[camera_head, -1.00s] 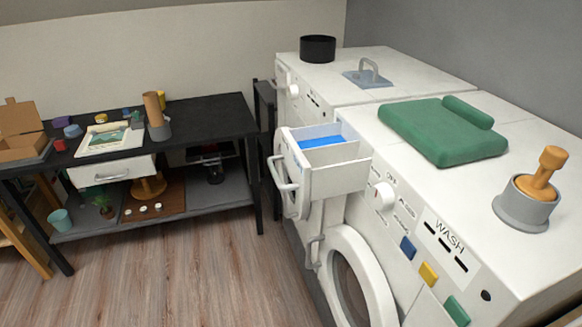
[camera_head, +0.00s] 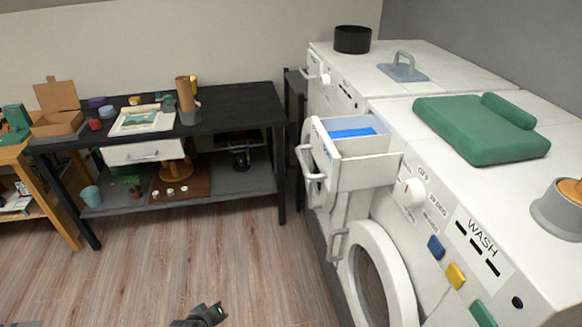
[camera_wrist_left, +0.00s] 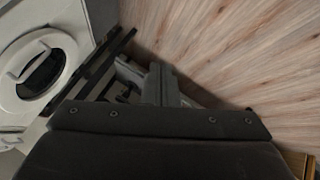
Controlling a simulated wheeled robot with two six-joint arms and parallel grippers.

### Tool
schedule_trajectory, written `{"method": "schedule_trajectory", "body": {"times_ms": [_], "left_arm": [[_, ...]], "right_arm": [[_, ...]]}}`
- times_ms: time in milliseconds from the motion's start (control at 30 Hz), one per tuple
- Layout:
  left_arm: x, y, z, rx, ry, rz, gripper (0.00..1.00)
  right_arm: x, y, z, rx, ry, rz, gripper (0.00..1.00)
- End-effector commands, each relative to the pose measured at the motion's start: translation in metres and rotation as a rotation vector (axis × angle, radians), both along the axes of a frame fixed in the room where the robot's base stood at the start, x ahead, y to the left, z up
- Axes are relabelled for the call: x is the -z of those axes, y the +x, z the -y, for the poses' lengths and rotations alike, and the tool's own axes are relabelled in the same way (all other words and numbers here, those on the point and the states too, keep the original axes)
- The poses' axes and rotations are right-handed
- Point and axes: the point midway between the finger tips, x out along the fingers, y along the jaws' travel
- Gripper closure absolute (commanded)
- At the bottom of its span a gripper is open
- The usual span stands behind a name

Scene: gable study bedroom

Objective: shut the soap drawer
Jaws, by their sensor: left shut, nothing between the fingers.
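The soap drawer (camera_head: 366,172) is a white box pulled out from the front of the white washing machine (camera_head: 455,205) marked WASH. Its front has a curved handle (camera_head: 306,164), and a blue compartment (camera_head: 352,132) shows inside. My left gripper (camera_head: 216,311) is at the bottom edge of the head view, over the floor, well below and left of the drawer and apart from it. It also shows in the left wrist view (camera_wrist_left: 148,80), shut and empty, with floor beyond. The drawer cannot be made out in the wrist view. My right gripper is not in view.
The round washer door (camera_head: 378,275) is below the drawer. A green folded cloth (camera_head: 480,128) and a grey cup (camera_head: 560,210) are on top. A black workbench (camera_head: 240,105) with several items stands behind left. The wood floor (camera_head: 250,255) between is clear.

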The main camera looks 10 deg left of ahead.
Motion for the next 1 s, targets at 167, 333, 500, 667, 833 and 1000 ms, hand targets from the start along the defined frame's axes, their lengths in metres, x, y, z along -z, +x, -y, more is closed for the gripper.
{"method": "schedule_trajectory", "body": {"times_ms": [167, 333, 500, 667, 833, 1000], "left_arm": [[-0.132, 0.083, 0.033, -0.070, -0.225, 0.204, 1.00], [-0.261, 0.114, 0.067, -0.077, -0.453, 0.357, 1.00], [-0.365, 0.109, 0.095, -0.038, -0.641, 0.455, 1.00], [-0.416, 0.095, 0.110, -0.003, -0.739, 0.494, 1.00], [-0.429, 0.094, 0.116, 0.006, -0.768, 0.501, 1.00], [-0.426, 0.111, 0.124, 0.006, -0.768, 0.500, 1.00]], "right_arm": [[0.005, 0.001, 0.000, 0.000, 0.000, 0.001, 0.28], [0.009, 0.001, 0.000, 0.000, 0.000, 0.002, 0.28], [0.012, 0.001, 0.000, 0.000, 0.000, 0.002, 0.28], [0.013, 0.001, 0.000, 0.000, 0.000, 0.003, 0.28], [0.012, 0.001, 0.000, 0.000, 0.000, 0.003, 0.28], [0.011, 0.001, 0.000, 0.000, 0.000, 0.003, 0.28]]}}
